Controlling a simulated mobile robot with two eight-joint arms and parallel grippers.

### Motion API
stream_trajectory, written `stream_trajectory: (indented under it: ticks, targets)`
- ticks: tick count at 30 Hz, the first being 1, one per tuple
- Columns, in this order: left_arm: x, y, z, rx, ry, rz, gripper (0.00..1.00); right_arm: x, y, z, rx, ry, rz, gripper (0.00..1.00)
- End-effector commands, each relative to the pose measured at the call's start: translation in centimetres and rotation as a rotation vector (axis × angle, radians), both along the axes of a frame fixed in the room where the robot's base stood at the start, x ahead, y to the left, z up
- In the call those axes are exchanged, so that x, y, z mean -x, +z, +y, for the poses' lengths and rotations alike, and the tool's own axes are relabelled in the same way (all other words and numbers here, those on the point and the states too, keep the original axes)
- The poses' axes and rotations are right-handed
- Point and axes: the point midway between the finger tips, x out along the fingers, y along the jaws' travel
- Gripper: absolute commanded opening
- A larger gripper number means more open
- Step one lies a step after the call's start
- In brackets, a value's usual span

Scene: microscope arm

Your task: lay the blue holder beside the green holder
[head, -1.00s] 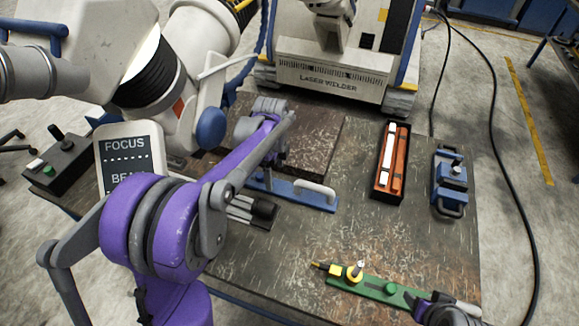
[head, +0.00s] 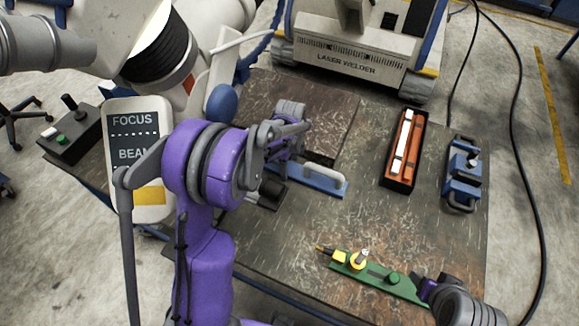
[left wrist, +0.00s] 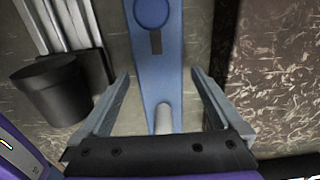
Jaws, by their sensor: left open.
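The blue holder (head: 325,181), a long flat blue strip with a pale grey handle, lies on the table beside the dark raised slab. In the left wrist view the blue holder (left wrist: 158,70) runs between the fingers of my left gripper (left wrist: 160,78), which is open around it; I see no finger closed on it. The green holder (head: 407,292) lies nearer the front edge, with a yellow-tipped tool and a yellow ring at its left end. My right gripper (head: 432,288) is at the green holder's right end; its fingers are too hidden to judge.
A black tray (head: 388,181) with orange and white bars and a blue clamp-like fixture (head: 460,175) stand at the right. The dark slab (head: 325,115) and a black cylinder (head: 270,192) flank the blue holder. Bare table (head: 285,240) lies left of the green holder.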

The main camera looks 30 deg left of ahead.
Motion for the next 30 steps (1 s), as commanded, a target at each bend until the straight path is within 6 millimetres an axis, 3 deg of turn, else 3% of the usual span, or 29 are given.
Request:
stream_trajectory:
  ticks: [3, 10, 26, 27, 30]
  targets:
    - [0.01, -1.00, 0.00, 0.000, 0.000, 0.000, 1.00, 0.01, -0.03, 0.00, 0.000, 0.000, 0.000, 0.61]
    - [0.03, -1.12, 0.00, 0.000, 0.000, 0.000, 1.00, 0.02, -0.03, 0.00, 0.000, 0.000, 0.000, 0.61]
    - [0.01, -1.07, 0.01, 0.000, 0.000, 0.000, 0.05, 0.02, -0.03, 0.00, 0.000, 0.000, 0.000, 0.61]
    - [0.01, -1.07, 0.01, 0.000, 0.000, -0.001, 0.00, 0.02, -0.03, 0.00, 0.000, 0.000, 0.000, 0.61]
    - [0.01, -1.07, 0.01, 0.000, 0.000, -0.001, 0.00, 0.02, -0.03, 0.00, 0.000, 0.000, 0.000, 0.61]
